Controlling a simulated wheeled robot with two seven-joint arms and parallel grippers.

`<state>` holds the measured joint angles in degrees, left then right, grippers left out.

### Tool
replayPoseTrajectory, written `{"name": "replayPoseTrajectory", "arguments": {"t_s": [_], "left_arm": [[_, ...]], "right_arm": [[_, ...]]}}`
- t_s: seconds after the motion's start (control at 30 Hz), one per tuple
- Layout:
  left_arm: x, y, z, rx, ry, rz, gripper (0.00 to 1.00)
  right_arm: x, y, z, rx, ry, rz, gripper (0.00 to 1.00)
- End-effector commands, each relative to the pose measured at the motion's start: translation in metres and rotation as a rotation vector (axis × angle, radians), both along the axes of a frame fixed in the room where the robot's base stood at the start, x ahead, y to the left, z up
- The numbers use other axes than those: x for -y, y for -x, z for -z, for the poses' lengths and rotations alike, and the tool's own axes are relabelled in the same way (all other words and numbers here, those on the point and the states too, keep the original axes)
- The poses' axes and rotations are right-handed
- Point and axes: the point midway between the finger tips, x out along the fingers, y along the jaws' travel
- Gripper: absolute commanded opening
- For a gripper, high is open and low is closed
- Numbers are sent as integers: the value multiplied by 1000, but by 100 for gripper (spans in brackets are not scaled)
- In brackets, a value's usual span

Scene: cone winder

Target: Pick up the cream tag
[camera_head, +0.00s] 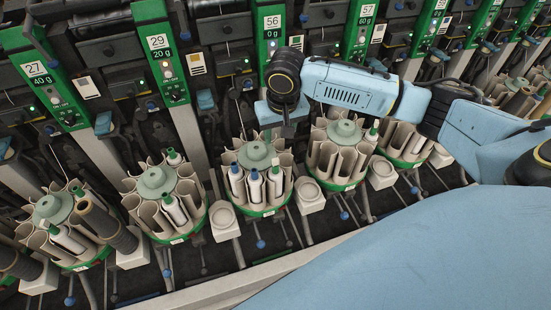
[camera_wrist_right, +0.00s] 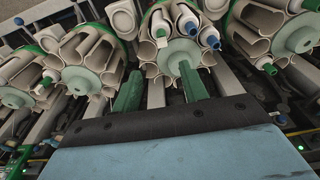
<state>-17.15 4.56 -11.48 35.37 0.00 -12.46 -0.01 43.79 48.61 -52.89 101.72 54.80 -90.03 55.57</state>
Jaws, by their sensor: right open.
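A small cream tag (camera_wrist_right: 162,43) shows in the right wrist view, at the edge of the middle round magazine (camera_wrist_right: 182,55). What looks like the same tag (camera_head: 275,163) is in the head view, beside the magazine's grey-green top. My right gripper (camera_wrist_right: 160,67) is open, its two green fingers apart and pointing towards this magazine. The tag appears between the fingertip lines but farther off, with nothing held. In the head view the right gripper (camera_head: 282,112) hangs behind the magazine, and its fingertips are hard to make out. My left gripper is not in view.
More round magazines with tubes stand on both sides, such as one on the left (camera_head: 165,200) and one on the right (camera_head: 340,155). Green numbered panels (camera_head: 163,50) line the machine behind. White blocks (camera_head: 224,221) and thin blue-knobbed levers crowd the gaps.

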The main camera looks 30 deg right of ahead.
Motion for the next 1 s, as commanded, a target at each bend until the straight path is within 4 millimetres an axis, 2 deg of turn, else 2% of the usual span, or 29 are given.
{"name": "replayPoseTrajectory", "arguments": {"t_s": [0.1,0.23,0.47,0.8,1.0], "left_arm": [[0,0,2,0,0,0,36],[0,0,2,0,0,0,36],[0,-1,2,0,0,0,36],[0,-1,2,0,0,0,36],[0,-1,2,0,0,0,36]], "right_arm": [[0,-3,27,-3,-1,0,44],[1,-7,48,-1,0,-1,44],[1,-9,64,0,-1,-3,44],[0,-15,109,1,1,-3,44],[0,-16,112,3,-1,-4,44]]}}
